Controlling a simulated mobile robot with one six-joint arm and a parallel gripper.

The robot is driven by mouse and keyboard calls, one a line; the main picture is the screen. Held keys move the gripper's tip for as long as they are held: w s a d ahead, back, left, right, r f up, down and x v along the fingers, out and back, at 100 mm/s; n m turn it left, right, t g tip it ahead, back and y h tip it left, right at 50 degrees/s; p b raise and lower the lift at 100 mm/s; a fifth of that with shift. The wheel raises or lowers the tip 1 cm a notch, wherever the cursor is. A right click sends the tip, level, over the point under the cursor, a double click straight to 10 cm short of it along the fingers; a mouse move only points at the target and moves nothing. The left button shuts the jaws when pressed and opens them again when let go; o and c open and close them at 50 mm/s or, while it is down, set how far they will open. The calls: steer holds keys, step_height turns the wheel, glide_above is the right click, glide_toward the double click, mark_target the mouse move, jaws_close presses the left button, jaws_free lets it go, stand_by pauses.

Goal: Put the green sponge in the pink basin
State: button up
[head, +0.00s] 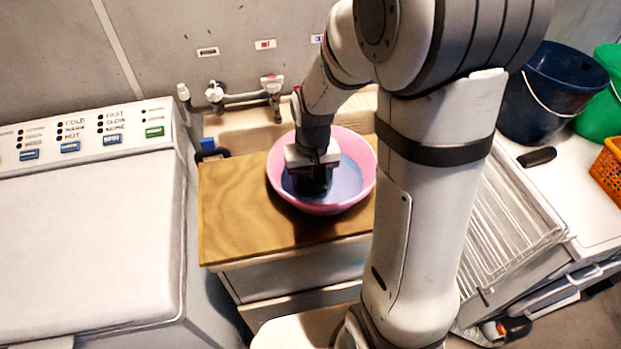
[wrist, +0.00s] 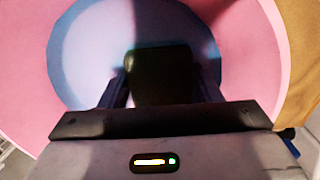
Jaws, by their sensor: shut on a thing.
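The pink basin (head: 362,157) stands on the wooden board, with what looks like bluish water or a blue bottom inside it. My gripper (head: 312,187) reaches down into the basin, over its left part. In the wrist view my gripper (wrist: 160,85) is shut on a dark block, the green sponge (wrist: 162,75), whose colour looks almost black in shadow. The pink wall of the basin (wrist: 265,50) surrounds it in that view. The sponge is hidden or too dark to make out in the head view. I cannot tell whether it touches the basin's bottom.
The basin rests on a wooden board (head: 235,215) over a sink with a tap (head: 272,85). A white washing machine (head: 85,240) is at the left. A dark blue bucket (head: 560,90), a green bucket (head: 608,100) and an orange basket (head: 609,170) are at the right.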

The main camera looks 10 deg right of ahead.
mark_target(312, 182)
steer(key=o, duration=0.9)
step_height(312, 182, up, 12)
steer(key=shift+s+d+r+t, duration=0.35)
steer(key=shift+s+d+t, duration=0.15)
steer(key=shift+s, duration=1.6)
steer(key=shift+s+d+r+t, duration=0.3)
steer(key=shift+s+d+t, duration=0.25)
steer(key=shift+s, duration=1.6)
steer(key=shift+s+d+r+t, duration=0.35)
steer(key=shift+s+d+t, duration=0.15)
steer(key=shift+s, duration=1.6)
